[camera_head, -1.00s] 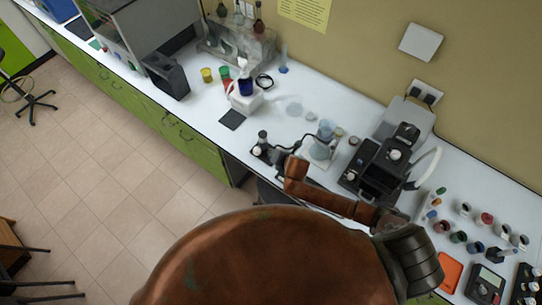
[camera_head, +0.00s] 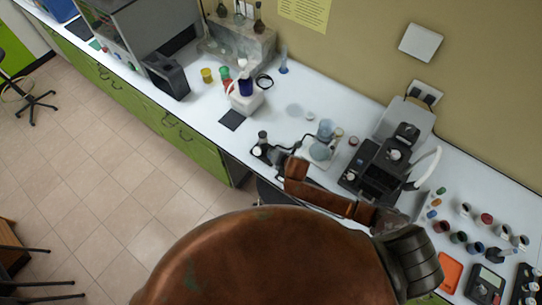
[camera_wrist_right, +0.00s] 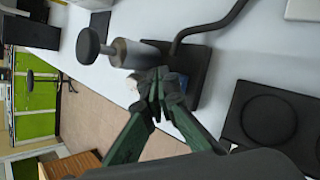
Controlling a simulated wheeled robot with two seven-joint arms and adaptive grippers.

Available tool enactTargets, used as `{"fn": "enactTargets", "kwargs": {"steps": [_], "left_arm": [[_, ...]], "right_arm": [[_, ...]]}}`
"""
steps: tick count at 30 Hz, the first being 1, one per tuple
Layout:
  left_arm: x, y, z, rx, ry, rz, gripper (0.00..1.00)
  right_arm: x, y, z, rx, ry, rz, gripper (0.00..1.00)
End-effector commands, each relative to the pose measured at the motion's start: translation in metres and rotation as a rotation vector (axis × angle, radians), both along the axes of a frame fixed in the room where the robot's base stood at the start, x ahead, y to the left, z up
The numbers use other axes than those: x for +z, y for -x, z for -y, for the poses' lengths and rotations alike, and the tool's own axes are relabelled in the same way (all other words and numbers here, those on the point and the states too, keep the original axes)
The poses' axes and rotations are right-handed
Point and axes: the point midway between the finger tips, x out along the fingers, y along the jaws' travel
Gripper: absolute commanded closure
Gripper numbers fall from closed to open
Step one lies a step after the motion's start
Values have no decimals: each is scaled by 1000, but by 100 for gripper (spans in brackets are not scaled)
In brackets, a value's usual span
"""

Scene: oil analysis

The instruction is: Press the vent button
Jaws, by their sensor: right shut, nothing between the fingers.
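A small black pump-like unit (camera_head: 262,151) stands near the front edge of the white bench in the head view. In the right wrist view it shows as a dark base (camera_wrist_right: 196,72) with a silver cylinder (camera_wrist_right: 134,53) and a round black knob (camera_wrist_right: 88,45). A small white button-like part (camera_wrist_right: 132,87) sits just left of the fingertips. My right gripper (camera_wrist_right: 156,84) is shut and empty, its tips close to this part; I cannot tell whether they touch. The fingertips are unclear in the head view. My left gripper is out of view.
A flask (camera_head: 322,146) on a white stand and a black instrument (camera_head: 378,170) stand to the right of the unit. A dark hose (camera_wrist_right: 205,22) leaves the unit. A dark plate with round recesses (camera_wrist_right: 270,118) lies nearby. Bench space left of the unit is mostly clear.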

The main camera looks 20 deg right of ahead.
Motion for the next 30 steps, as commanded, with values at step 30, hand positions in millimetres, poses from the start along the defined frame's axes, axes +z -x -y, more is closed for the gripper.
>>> {"fn": "enactTargets", "kwargs": {"steps": [30], "left_arm": [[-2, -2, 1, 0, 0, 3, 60]], "right_arm": [[-12, 0, 0, 1, 1, 0, 100]]}}
